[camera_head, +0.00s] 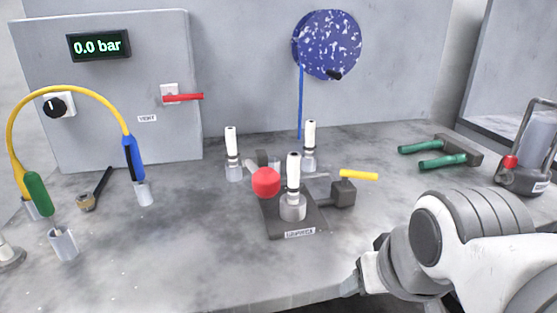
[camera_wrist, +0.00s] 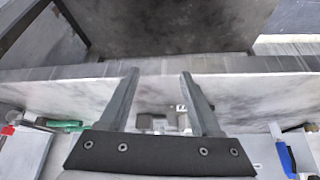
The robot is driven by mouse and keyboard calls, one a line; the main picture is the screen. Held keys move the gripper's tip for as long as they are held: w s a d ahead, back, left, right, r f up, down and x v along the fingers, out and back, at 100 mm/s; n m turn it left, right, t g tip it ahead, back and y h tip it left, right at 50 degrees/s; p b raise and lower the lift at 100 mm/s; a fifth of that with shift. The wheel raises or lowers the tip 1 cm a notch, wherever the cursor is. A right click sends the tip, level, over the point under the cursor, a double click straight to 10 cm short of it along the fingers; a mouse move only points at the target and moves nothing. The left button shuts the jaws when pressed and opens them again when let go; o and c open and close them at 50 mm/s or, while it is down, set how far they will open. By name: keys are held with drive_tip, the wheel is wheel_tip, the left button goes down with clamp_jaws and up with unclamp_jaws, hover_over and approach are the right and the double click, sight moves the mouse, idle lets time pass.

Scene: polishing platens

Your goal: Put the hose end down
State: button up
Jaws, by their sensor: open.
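The yellow hose (camera_head: 72,90) arches over the left of the bench. Its blue end (camera_head: 134,157) stands nearly upright at the mouth of a metal socket (camera_head: 144,194); how deep it sits I cannot tell. Its green end (camera_head: 38,194) leans slightly, partly in front of another metal socket (camera_head: 29,209); whether it is inside I cannot tell. A third socket (camera_head: 63,245) stands empty in front. My gripper (camera_wrist: 158,75) is open with nothing between its fingers, in front of the bench edge. It is far right of the hose. The blue end also shows in the wrist view (camera_wrist: 287,158).
A grey panel (camera_head: 105,140) reads 0.0 bar and has a red lever (camera_head: 183,97). A wrench (camera_head: 95,189) lies between the hose ends. A fixture (camera_head: 282,222) with a red knob and white-topped posts stands mid-bench. Green-handled tools (camera_head: 442,161) and a canister (camera_head: 524,160) are right.

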drive_tip(key=w+r+n+g+p, duration=0.1)
drive_tip(key=w+r+n+p, duration=0.25)
drive_tip(key=r+p, duration=0.55)
wheel_tip(320, 180, up, 15)
drive_tip(key=n+g+p, duration=0.5)
drive_tip(key=n+p, duration=1.2)
drive_tip(key=p, duration=1)
hover_over(294, 170)
drive_tip(key=w, duration=0.2)
wheel_tip(294, 170, down, 11)
drive_tip(key=shift+s+f, duration=0.15)
drive_tip(key=shift+f, duration=0.05)
drive_tip(key=shift+s+f+p, duration=0.15)
drive_tip(key=shift+f+p, duration=0.05)
drive_tip(key=shift+f, duration=1.2)
drive_tip(key=shift+s+f+p, duration=0.1)
drive_tip(key=shift+f+p, duration=0.05)
drive_tip(key=shift+f, duration=1.2)
clamp_jaws()
